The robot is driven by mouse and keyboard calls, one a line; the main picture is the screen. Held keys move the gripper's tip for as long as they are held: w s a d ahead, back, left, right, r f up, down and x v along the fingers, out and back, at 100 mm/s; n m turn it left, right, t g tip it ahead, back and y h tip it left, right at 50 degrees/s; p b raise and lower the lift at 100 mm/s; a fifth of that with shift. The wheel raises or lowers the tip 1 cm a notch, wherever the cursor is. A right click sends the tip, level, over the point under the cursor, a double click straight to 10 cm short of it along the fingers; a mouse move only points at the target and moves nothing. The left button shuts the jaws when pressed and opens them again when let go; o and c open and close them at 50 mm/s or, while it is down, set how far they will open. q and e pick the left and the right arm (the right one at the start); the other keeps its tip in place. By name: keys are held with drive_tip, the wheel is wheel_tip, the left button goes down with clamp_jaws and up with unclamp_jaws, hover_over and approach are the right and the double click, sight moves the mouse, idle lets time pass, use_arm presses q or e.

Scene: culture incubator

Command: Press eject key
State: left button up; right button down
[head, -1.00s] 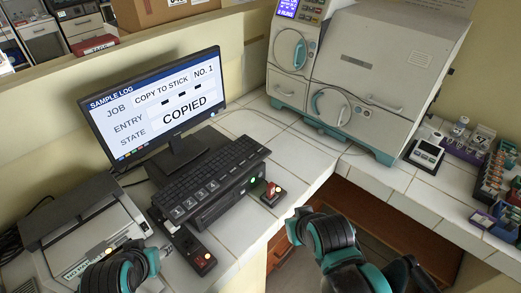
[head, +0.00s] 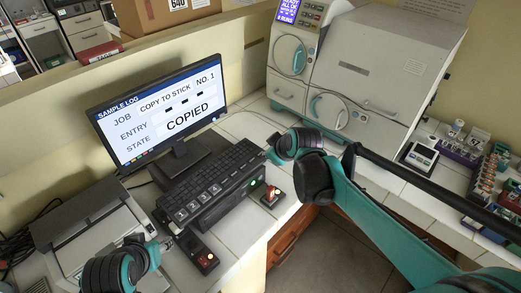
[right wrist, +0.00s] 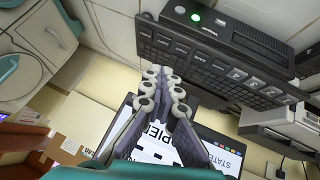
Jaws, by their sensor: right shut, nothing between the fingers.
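The black keyboard (head: 212,180) sits on a dark box with a lit green light (head: 252,183), in front of the monitor (head: 160,110). The monitor reads "COPIED". The right wrist view shows the keyboard (right wrist: 205,62) and the green light (right wrist: 195,17) upside down. My right gripper (head: 270,154) is above the counter by the keyboard's right end. In the right wrist view its fingers (right wrist: 163,76) are shut and empty, overlapping the monitor. My left gripper (head: 166,244) is left of a red-lit switch box; its fingers are unclear.
A small box with a lit red button (head: 271,195) stands right of the keyboard, and a black switch box (head: 203,255) stands in front. A printer (head: 95,240) is at left. A large white incubator (head: 375,70) stands at the back right. Racks (head: 490,175) line the right counter.

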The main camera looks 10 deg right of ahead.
sight(261, 155)
drive_tip(key=w+f+n+p, duration=0.1)
drive_tip(key=w+n, duration=0.1)
drive_tip(key=w, duration=0.5)
drive_tip(key=w+d+f+n+p, duration=0.1)
drive_tip(key=w+n+p, duration=0.1)
drive_tip(key=w, duration=0.5)
drive_tip(key=shift+w+f+n+t+y, duration=0.15)
drive_tip(key=shift+f+n+t+y, duration=0.15)
drive_tip(key=shift+n+t+y, duration=0.1)
drive_tip(key=shift+f, duration=0.1)
wheel_tip(261, 155, down, 9)
drive_tip(key=b, duration=0.6)
drive_tip(key=shift+r+b, duration=0.2)
drive_tip(key=shift+b, duration=0.1)
drive_tip(key=shift+f+b, duration=0.35)
drive_tip(key=shift+f, duration=0.05)
